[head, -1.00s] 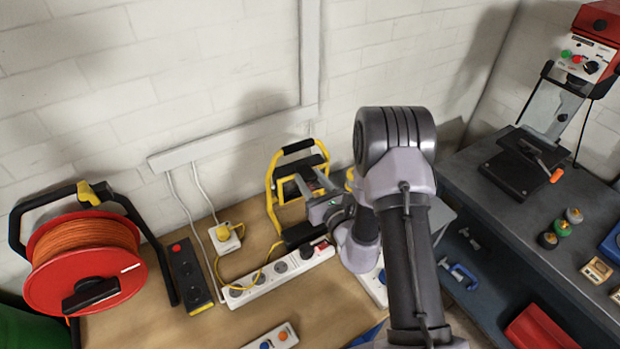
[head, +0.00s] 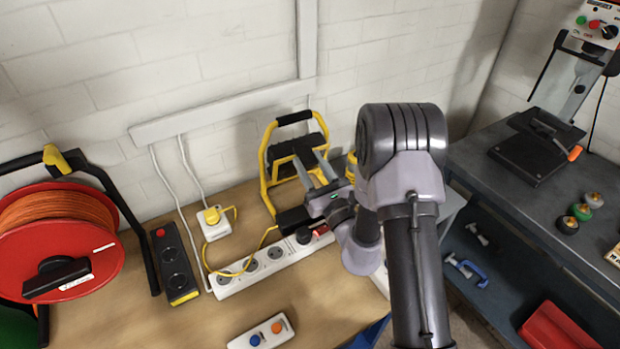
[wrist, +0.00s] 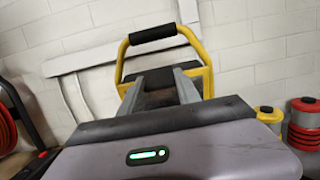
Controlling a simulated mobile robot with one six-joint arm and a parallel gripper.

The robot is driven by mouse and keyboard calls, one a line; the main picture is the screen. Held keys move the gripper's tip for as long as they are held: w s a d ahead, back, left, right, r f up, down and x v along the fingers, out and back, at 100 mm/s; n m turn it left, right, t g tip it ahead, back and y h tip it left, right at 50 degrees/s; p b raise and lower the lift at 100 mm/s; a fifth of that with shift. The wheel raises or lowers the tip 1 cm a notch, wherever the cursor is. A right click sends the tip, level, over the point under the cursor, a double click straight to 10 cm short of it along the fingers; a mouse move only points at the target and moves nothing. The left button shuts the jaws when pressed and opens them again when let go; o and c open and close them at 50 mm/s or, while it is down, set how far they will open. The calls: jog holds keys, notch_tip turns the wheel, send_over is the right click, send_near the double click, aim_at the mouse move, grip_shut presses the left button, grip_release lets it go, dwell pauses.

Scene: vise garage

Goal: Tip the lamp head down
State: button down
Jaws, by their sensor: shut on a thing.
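The work lamp has a yellow tube frame with a black grip on top (head: 295,117) and a dark lamp head (head: 290,150). It stands at the back of the wooden bench near the wall. In the wrist view the lamp's frame (wrist: 122,62) rises straight ahead, with the dark lamp head (wrist: 156,79) inside it. My gripper (head: 313,166) reaches in from the right, its two grey fingers at the lamp head. In the wrist view my gripper (wrist: 157,84) is shut on the lamp head. The contact and the head's exact tilt are partly hidden.
A white power strip (head: 262,268) lies in front of the lamp, with a yellow cable beside it. A red cable reel (head: 60,240) stands at left and a black socket block (head: 175,266) lies between.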

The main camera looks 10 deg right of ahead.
jog(key=shift+s+d+f+b, duration=0.1)
jog(key=shift+s+f+b, duration=0.15)
jog(key=shift+f+b, duration=0.35)
jog(key=shift+s+f+b, duration=0.25)
jog(key=shift+f+b, duration=0.1)
jog(key=shift+f, duration=0.4)
jog(key=c, duration=1.2)
grip_release()
jog(key=shift+c, duration=0.2)
jog(key=o, duration=0.4)
jog(key=shift+w+f, duration=0.1)
jog(key=shift+w, duration=0.1)
jog(key=shift+s, duration=0.1)
